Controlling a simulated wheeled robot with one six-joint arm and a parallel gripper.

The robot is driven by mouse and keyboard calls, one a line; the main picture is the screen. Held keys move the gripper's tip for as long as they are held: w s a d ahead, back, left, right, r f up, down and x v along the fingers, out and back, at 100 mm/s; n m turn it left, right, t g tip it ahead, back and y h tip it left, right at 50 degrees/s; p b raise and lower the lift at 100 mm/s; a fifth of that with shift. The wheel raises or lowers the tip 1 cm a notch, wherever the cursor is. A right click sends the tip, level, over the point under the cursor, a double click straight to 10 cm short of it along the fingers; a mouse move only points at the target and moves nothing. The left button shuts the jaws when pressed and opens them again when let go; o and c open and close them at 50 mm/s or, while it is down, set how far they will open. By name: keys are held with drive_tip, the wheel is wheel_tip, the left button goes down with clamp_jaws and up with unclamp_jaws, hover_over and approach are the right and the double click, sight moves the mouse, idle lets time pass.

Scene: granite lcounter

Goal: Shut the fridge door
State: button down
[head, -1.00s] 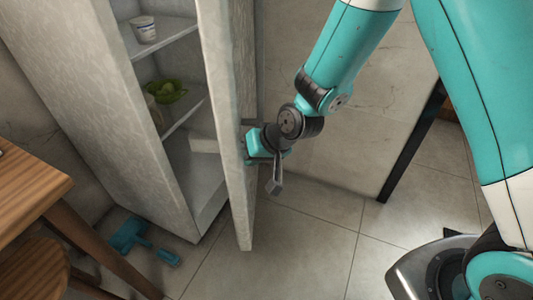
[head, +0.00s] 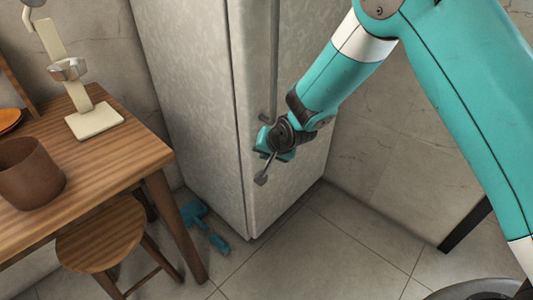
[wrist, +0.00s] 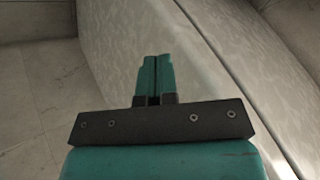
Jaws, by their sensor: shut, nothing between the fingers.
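The fridge (head: 190,90) stands in the middle of the head view. Its door (head: 305,100) lies against the cabinet, with a thin dark seam between them and no interior showing. I cannot tell whether a slight gap is left. A long vertical handle (head: 270,60) runs down the door front. My gripper (head: 264,150) is at the lower part of the door front, just below the handle's end. In the wrist view, my gripper's fingers (wrist: 155,78) are together and empty, close to the pale door surface (wrist: 205,75). Contact is unclear.
A wooden table (head: 95,150) with a brown pot (head: 30,172) and a cream stand (head: 92,120) is at left. A stool (head: 100,240) is below it. Blue-teal objects (head: 205,222) lie on the floor beside the fridge. The floor (head: 320,245) in front is clear.

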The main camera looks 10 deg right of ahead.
drive_tip(key=s+d+r+p, duration=0.2)
drive_tip(key=s+d+r, duration=0.1)
drive_tip(key=s+r, duration=0.5)
drive_tip(key=shift+s, duration=0.5)
drive_tip(key=s+d+r+n+g, duration=0.2)
drive_tip(key=s+r+n, duration=0.1)
drive_tip(key=s+r, duration=0.4)
drive_tip(key=s+d+r+n+g+p, duration=0.1)
drive_tip(key=s+d+r+n+g, duration=0.25)
drive_tip(key=s, duration=0.55)
drive_tip(key=s+d+r+n+g, duration=0.15)
drive_tip(key=s+r+n, duration=0.25)
drive_tip(key=s+r, duration=0.4)
wheel_tip(320, 180, up, 18)
drive_tip(key=p, duration=1.8)
drive_tip(key=shift+f+m+t+y, duration=0.25)
drive_tip(key=shift+m+t+y, duration=0.05)
drive_tip(key=shift+m, duration=0.05)
